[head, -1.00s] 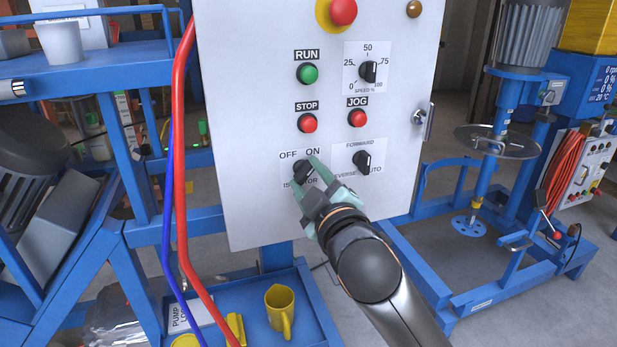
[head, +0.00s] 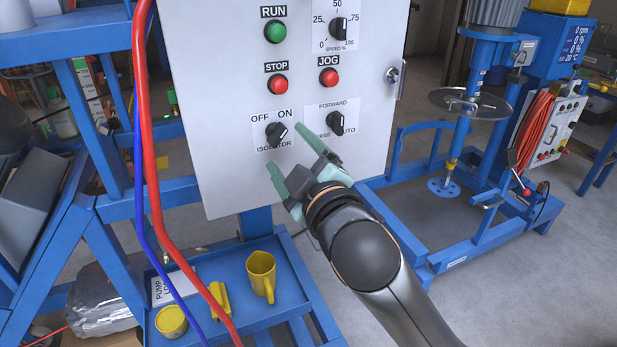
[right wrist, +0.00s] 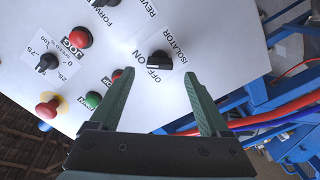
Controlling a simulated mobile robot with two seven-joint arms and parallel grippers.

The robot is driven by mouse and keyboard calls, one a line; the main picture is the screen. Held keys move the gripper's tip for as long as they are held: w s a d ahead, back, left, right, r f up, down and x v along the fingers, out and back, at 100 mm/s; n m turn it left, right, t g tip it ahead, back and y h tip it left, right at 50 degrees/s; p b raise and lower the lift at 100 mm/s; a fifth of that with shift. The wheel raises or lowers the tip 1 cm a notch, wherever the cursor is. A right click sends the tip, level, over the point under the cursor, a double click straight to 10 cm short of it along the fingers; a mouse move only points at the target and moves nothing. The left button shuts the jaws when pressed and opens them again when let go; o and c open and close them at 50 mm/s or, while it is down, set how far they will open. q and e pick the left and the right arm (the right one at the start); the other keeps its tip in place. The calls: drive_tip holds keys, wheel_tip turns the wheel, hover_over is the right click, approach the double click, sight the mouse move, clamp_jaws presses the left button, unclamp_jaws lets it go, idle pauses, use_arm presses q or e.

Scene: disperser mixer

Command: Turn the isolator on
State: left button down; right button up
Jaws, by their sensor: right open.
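The isolator knob (head: 277,133) is a black rotary switch low on the white control panel (head: 230,185), under the words OFF and ON. My right gripper (head: 286,146) has green fingers spread wide and empty, just in front of the panel at the lower right of the knob. It also shows in the right wrist view (right wrist: 157,73). My left gripper is out of view.
Nearby are the green RUN button (head: 275,31), red STOP button (head: 278,84), red JOG button (head: 328,77), speed dial (head: 338,28) and forward/reverse selector (head: 335,123). A red hose (head: 143,110) hangs left of the panel. A yellow mug (head: 261,277) stands on the blue tray below.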

drive_tip(key=v, duration=0.8)
drive_tip(key=shift+s, duration=0.1)
